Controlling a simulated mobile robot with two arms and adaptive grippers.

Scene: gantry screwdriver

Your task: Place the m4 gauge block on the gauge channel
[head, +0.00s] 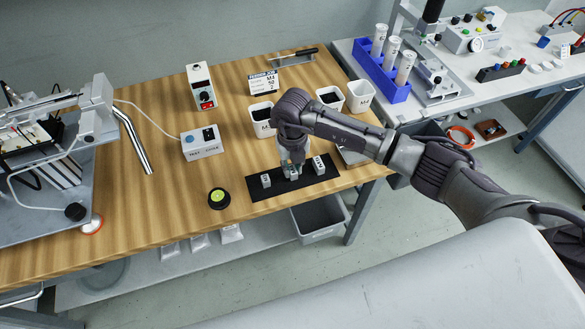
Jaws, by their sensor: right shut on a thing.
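My right gripper (291,172) points down over a black strip (263,195) near the front right of the wooden table. It is shut on a small block, mostly hidden by the fingers, low over the strip. I cannot tell whether that block touches the strip, and its label is not readable. A small grey block (265,181) stands on the strip to the left of the gripper. A pale block with dark markings (318,166) stands on it to the right. I cannot tell for sure which block is the m4 one or which part is the gauge channel. My left gripper is out of view.
Several white bins, one at the right (360,97), stand behind my right arm. A test box (202,143), a black round object with a green top (219,198) and a machine (60,150) are to the left. A blue rack (381,78) stands on another table.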

